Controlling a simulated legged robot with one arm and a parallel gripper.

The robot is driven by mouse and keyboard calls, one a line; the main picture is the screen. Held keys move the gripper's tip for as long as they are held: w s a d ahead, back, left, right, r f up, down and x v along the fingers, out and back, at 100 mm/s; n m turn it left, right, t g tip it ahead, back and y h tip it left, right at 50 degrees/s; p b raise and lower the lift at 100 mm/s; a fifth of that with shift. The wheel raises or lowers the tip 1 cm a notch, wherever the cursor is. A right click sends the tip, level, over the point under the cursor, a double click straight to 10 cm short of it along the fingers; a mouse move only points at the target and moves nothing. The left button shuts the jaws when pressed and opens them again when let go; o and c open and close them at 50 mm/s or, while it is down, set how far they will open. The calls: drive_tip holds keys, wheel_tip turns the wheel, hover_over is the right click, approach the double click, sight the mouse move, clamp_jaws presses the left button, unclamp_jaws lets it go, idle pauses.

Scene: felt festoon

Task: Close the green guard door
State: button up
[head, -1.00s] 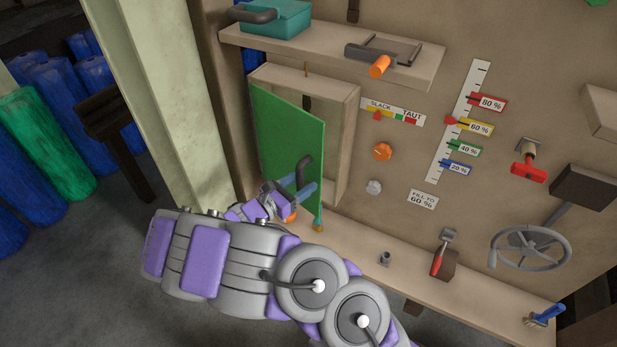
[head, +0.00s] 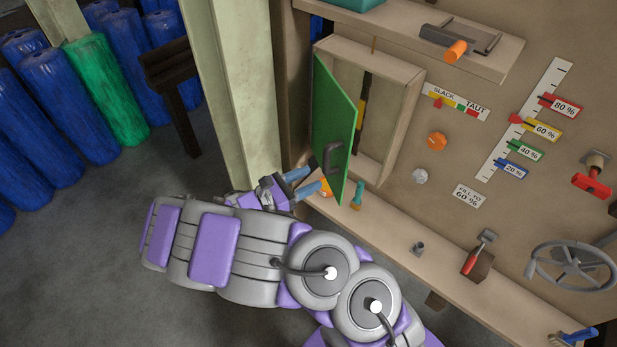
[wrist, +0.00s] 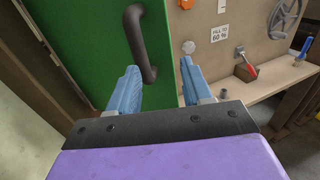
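The green guard door (head: 333,122) stands partly open, swung out from the wooden box frame (head: 400,130) on the wall panel. A dark curved handle (head: 334,158) is on its outer face. My gripper (head: 303,183) is at the lower left of the door, near the handle. In the wrist view, the blue fingers of my gripper (wrist: 157,88) are apart with nothing seen between them. The green door (wrist: 85,50) fills the left there, and its handle (wrist: 141,42) lies just ahead of the left finger. I cannot tell whether a finger touches the door.
A shelf (head: 480,50) with an orange-handled tool juts out above. A lower ledge (head: 400,235) holds a teal-handled item (head: 357,195), a red-handled tool (head: 472,255) and a blue brush (head: 572,338). A pale post (head: 230,90) stands left of the door. Open floor lies at left.

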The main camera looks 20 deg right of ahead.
drive_tip(key=shift+w+d, duration=0.1)
drive_tip(key=shift+d, duration=0.65)
drive_tip(key=shift+c, duration=0.8)
drive_tip(key=shift+d+m, duration=0.25)
drive_tip(key=shift+m, duration=0.35)
drive_tip(key=shift+c, duration=0.9)
drive_tip(key=shift+w+m+b, duration=0.1)
drive_tip(key=shift+m+b, duration=0.25)
drive_tip(key=shift+m, duration=0.45)
drive_tip(key=shift+c, duration=0.6)
drive_tip(key=a+m, duration=0.2)
drive_tip(key=m, duration=0.2)
drive_tip(key=w+a+m+b, duration=0.1)
drive_tip(key=a+m, duration=0.1)
drive_tip(key=m, duration=0.2)
drive_tip(key=a+m+b, duration=0.1)
drive_tip(key=a+m, duration=0.1)
drive_tip(key=m, duration=0.2)
drive_tip(key=shift+w+a+f+m, duration=0.15)
drive_tip(key=shift+a+m, duration=0.2)
drive_tip(key=shift+m, duration=0.05)
clamp_jaws()
drive_tip(key=a+m+b, duration=0.4)
drive_tip(key=a+m, duration=0.2)
drive_tip(key=m, duration=1.4)
drive_tip(key=s+x, duration=0.1)
drive_tip(key=x, duration=1.3)
drive_tip(key=shift+d+f+m, duration=0.25)
drive_tip(key=shift+d+m, duration=0.05)
drive_tip(key=shift+m, duration=0.1)
